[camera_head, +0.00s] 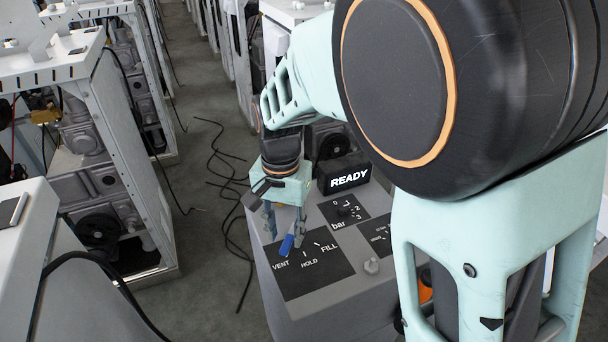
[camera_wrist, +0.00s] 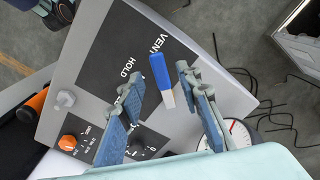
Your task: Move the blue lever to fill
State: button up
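The blue lever (camera_head: 287,244) is on a black panel (camera_head: 312,279) marked VENT, HOLD and FILL. Its blue end points toward VENT; FILL is on the right side of the panel in the head view. In the wrist view the blue lever (camera_wrist: 160,71) shows between the two fingers, with a pale part at its lower end. My gripper (camera_head: 285,222) points down over the panel, close to the lever. In the wrist view my gripper (camera_wrist: 163,84) is open, with a gap on both sides of the lever. I cannot tell the fingertips' height against the lever.
Behind the panel are a READY display (camera_head: 349,179) and a dial marked bar (camera_head: 345,209). A grey knob (camera_head: 371,266) is at the panel's right. The wrist view shows an orange knob (camera_wrist: 67,143) and a round gauge (camera_wrist: 240,134). Cables (camera_head: 232,210) lie on the floor.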

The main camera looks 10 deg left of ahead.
aim_at(290, 242)
jog(key=shift+f, duration=1.15)
grip_shut()
